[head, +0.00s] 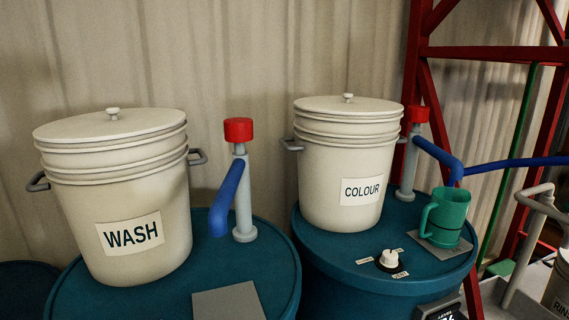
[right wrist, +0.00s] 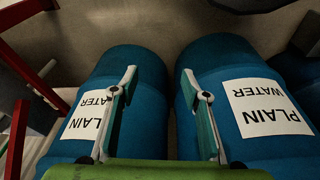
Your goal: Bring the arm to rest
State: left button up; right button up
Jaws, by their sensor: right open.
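My right gripper (right wrist: 158,75) shows in the right wrist view. Its two fingers are spread well apart and nothing is between them. Beyond the fingers are two blue drums, one at the left (right wrist: 130,75) and one at the right (right wrist: 215,70). Each has a white label reading "PLAIN WATER", seen upside down. A narrow gap with floor lies between the drums. I cannot tell from this view whether the fingers touch them. Neither gripper shows in the head view.
A WASH bucket (head: 125,205) and a COLOUR bucket (head: 342,170) stand lidded on blue drums. Red-topped taps (head: 238,130) rise beside them. A green jug (head: 447,215) stands on a grey plate near a dial (head: 389,260). A red frame (head: 480,53) stands at the right.

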notch_tip(320, 180, down, 12)
jog(key=s, duration=0.3)
jog(key=s+d+f+g, duration=0.2)
jog(key=s+d+f, duration=0.1)
jog(key=s+f, duration=1.4)
jog(key=shift+s+d+f, duration=0.2)
jog(key=shift+s+f, duration=0.05)
jog(key=shift+f, duration=0.1)
